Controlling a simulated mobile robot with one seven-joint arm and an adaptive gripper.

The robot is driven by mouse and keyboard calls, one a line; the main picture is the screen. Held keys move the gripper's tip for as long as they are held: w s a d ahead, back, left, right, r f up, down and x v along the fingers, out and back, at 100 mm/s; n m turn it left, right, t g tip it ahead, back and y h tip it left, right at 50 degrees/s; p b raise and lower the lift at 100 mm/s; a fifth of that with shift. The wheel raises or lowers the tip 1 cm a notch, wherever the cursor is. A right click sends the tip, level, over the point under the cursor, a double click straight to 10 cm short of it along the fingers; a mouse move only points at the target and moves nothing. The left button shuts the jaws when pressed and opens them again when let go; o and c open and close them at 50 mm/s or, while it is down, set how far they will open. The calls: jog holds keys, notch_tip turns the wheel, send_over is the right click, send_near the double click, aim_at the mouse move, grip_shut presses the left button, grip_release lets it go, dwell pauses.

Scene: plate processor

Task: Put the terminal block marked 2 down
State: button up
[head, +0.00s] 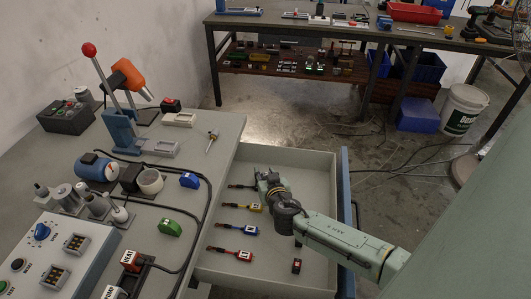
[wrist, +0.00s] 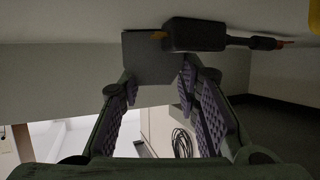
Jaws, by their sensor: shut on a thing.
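My gripper (head: 264,181) is low over the far part of the open drawer. In the wrist view its two padded fingers (wrist: 155,85) are shut on a plain dark grey block (wrist: 148,62), which I take for the terminal block. No mark on it is readable from here. The block appears close to the drawer floor; I cannot tell if it touches. In the head view the gripper hides it. A black-bodied tool (wrist: 195,35) lies right beside the block in the wrist view.
The drawer (head: 325,190) holds a yellow tool (head: 250,207), a blue tool (head: 245,229), a red tool (head: 240,254) and a small dark block (head: 297,266). Its right side has free floor. The bench (head: 225,135) at left carries a lever press, a green block (head: 170,227) and a blue block (head: 189,180).

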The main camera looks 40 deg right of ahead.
jog(key=shift+f, duration=0.1)
jog(key=o, duration=0.9)
